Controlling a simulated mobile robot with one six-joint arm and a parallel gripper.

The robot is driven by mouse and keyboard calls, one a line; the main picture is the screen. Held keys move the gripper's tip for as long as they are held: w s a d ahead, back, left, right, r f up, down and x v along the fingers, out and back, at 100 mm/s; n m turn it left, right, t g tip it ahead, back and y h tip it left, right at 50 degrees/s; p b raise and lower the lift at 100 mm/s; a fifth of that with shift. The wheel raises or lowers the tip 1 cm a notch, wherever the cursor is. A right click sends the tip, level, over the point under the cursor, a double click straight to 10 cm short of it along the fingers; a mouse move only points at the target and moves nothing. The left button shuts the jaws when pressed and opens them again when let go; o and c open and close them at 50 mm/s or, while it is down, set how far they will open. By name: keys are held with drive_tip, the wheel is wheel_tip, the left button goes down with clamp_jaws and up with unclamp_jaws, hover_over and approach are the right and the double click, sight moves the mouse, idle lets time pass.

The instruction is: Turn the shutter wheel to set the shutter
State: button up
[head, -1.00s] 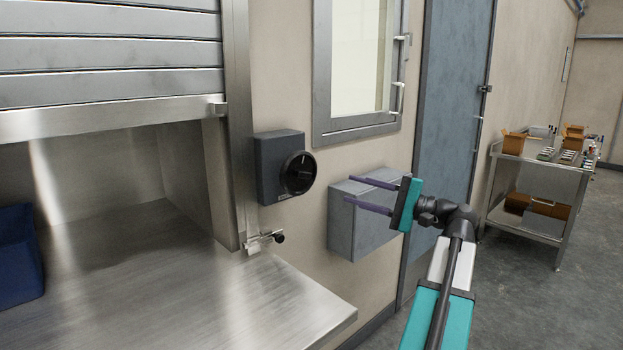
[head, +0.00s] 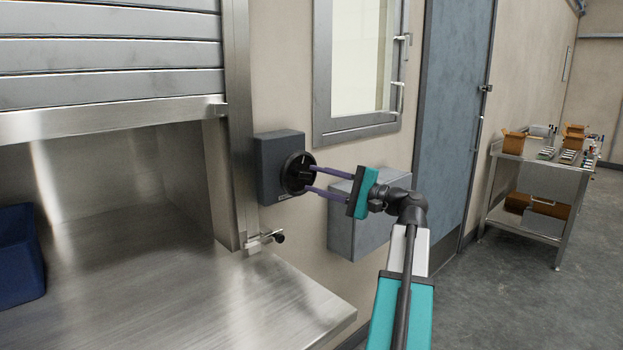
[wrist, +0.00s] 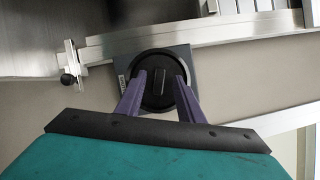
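The shutter wheel is a round black knob (head: 297,173) on a dark grey box (head: 270,168) on the wall, right of the shutter frame. It also shows in the wrist view (wrist: 155,105), with a raised bar across its middle. My gripper (head: 310,178) has its two purple fingers apart, with the tips at the wheel's face. In the wrist view the fingers (wrist: 156,90) stand on either side of the raised bar, with a gap to it. Whether the tips touch the wheel I cannot tell. The slatted metal shutter (head: 110,110) is partly raised above the steel counter.
A small latch with a black knob (head: 278,237) sticks out below the wheel box. A grey wall box (head: 350,235) is behind my gripper. A blue bin (head: 20,262) stands on the counter (head: 200,310) at left. A steel cart (head: 535,165) with boxes stands far right.

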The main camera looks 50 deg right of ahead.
sight(295, 172)
drive_tip(key=shift+x, duration=1.2)
clamp_jaws()
drive_tip(key=shift+n, duration=0.4)
drive_tip(key=n+g+b, duration=0.1)
drive_tip(key=n+g, duration=0.1)
drive_tip(key=n, duration=0.3)
drive_tip(key=shift+h, duration=0.4)
drive_tip(key=n+g+h, duration=0.1)
drive_tip(key=n, duration=0.3)
drive_tip(key=shift+f+g+h+b, duration=0.15)
drive_tip(key=shift+g+h+b, duration=0.25)
drive_tip(key=shift+n, duration=0.3)
